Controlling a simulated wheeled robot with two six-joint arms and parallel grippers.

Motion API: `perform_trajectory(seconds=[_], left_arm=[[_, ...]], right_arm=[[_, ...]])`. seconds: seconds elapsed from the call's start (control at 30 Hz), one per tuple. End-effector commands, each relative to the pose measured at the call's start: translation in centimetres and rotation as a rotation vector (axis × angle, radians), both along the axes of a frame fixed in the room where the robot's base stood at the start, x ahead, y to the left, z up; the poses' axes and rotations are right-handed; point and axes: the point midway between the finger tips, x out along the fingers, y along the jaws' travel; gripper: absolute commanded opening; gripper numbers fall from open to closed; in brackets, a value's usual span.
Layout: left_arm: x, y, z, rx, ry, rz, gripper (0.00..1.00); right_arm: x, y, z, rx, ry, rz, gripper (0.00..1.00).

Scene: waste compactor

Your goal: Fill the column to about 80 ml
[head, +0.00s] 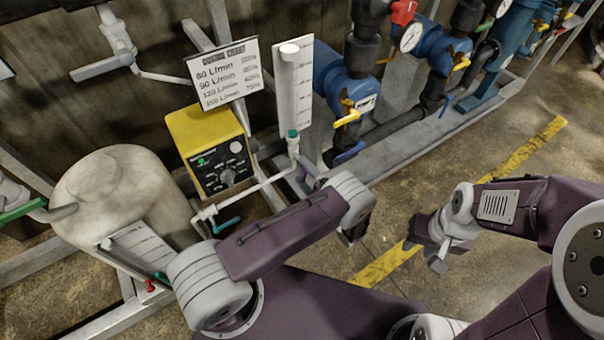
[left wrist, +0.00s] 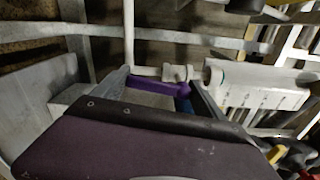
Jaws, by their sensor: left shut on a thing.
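A purple valve handle (head: 302,173) sits low on the piping under the column. In the left wrist view the purple handle (left wrist: 170,87) lies between the fingers of my left gripper (left wrist: 162,92), which is shut on it. In the head view that gripper is mostly hidden behind my arm. A graduated white column (left wrist: 265,92) shows right of the fingers. My right gripper (head: 425,256) is open and empty over the floor.
The dosing chart (head: 222,74) hangs above a yellow pump (head: 207,145). A pale tank (head: 118,195) stands at left, with another graduated panel (head: 140,247) near it. Blue valves and pipes (head: 345,85) fill the back right. The floor around the yellow line is clear.

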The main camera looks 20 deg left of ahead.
Motion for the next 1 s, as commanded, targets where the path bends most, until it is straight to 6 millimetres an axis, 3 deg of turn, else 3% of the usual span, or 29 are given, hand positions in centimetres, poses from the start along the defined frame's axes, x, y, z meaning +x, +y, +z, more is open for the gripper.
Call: perform_trajectory(seconds=[0.3, 0.9, 0.93, 0.97, 1.0], left_arm=[[0.25, -0.24, -0.19, -0.082, -0.093, 0.000, 0.09], [0.33, -0.32, -0.21, -0.103, -0.118, 0.000, 0.09], [0.33, -0.32, -0.21, -0.103, -0.117, 0.000, 0.90], [0.33, -0.32, -0.20, -0.103, -0.117, 0.000, 0.98], [0.33, -0.32, -0.19, -0.103, -0.117, 0.000, 1.00]], right_arm=[[0.00, 0.00, -0.12, 0.000, 0.000, 0.000, 0.36], [-0.01, 0.00, -0.14, 0.000, 0.000, 0.000, 0.36], [-0.01, 0.00, -0.14, 0.000, 0.000, 0.000, 0.36], [-0.01, 0.00, -0.14, 0.000, 0.000, 0.000, 0.36], [-0.01, 0.00, -0.14, 0.000, 0.000, 0.000, 0.36]])
